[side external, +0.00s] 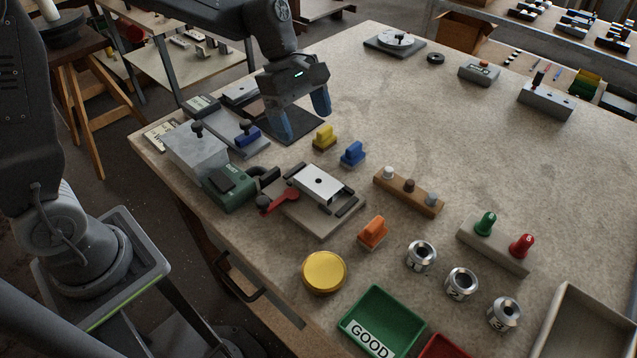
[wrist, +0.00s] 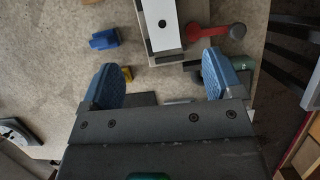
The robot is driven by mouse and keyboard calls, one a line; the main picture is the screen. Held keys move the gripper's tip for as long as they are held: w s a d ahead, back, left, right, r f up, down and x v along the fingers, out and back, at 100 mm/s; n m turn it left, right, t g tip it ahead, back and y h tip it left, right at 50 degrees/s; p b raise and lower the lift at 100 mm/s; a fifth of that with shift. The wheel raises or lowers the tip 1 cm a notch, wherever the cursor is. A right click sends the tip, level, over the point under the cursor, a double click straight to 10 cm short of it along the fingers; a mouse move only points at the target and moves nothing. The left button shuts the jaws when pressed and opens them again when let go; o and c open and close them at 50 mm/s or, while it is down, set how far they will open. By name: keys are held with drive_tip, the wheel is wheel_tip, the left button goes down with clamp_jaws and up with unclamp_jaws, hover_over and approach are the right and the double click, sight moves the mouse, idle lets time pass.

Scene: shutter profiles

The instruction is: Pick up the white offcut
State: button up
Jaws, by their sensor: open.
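A white block with a small dark hole in its top (side external: 320,184) looks like the white offcut. It sits in a fixture (side external: 316,220) between dark bars, with a red lever (side external: 279,201) at its left. The wrist view shows the white block (wrist: 162,22) at the top middle, cut by the frame edge, with the red lever (wrist: 215,31) on its right. My gripper (side external: 301,117) is open and empty, above the table behind the fixture and near a dark plate (side external: 292,128). In the wrist view my gripper (wrist: 163,82) has its blue fingers wide apart, short of the block.
A yellow block (side external: 324,138) and a blue block (side external: 352,154) stand between my gripper and the fixture's right side. A green device (side external: 230,189) is left of the fixture. An orange block (side external: 372,233) and a yellow button (side external: 324,272) are nearer the front.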

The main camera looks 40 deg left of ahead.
hover_over(325, 186)
drive_tip(key=a, duration=0.2)
wheel_tip(325, 186, down, 8)
drive_tip(key=shift+w+f, duration=0.1)
drive_tip(key=shift+f, duration=0.1)
drive_tip(key=shift+x, duration=2.65)
drive_tip(key=shift+a, duration=0.1)
drive_tip(key=shift+c, duration=0.4)
drive_tip(key=c, duration=0.9)
